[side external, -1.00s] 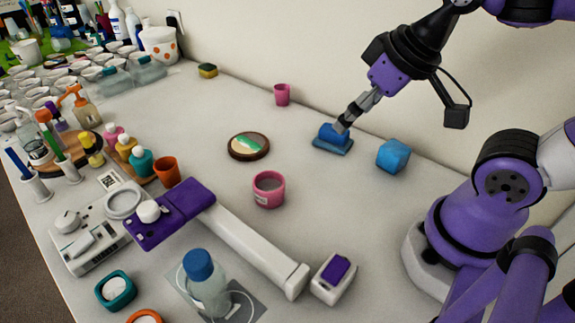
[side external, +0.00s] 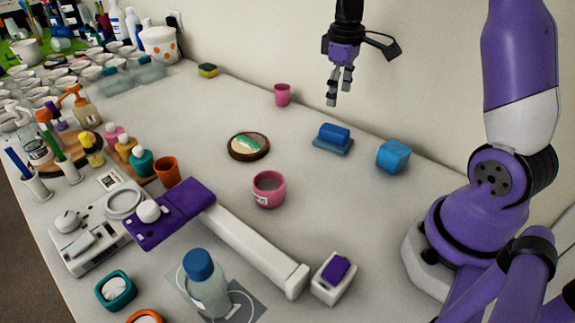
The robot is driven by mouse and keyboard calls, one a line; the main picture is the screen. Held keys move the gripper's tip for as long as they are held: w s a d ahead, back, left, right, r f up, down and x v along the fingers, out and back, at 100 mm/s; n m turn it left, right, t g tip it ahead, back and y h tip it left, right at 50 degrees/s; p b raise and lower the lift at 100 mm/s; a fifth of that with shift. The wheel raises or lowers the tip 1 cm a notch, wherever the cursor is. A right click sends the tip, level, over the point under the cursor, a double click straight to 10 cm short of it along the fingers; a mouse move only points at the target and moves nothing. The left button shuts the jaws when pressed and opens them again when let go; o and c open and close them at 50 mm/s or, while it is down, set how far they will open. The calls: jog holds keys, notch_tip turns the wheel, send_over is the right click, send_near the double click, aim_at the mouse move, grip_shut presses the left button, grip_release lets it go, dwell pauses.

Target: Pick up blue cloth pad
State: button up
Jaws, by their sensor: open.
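A rounded blue pad (side external: 335,133) rests on a flat, lighter blue base (side external: 333,147) on the table near the wall. A separate blue cube-like block (side external: 393,156) with a soft-looking surface sits just to its right. I cannot tell for sure which of the two is the cloth pad. My gripper (side external: 339,95) points down in the air above the rounded pad, clear of it. Its fingers are apart with nothing between them.
A pink cup (side external: 282,95) stands by the wall. A round brown dish (side external: 248,147) and a pink jar (side external: 268,190) stand left of the blue things. A purple-and-white device (side external: 250,245) and a clear bottle (side external: 207,285) occupy the front.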

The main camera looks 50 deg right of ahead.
aim_at(335, 129)
notch_tip(335, 129, down, 10)
jog(key=shift+f, duration=0.15)
dwell(0.3)
jog(key=shift+c, duration=0.4)
jog(key=c, duration=1.2)
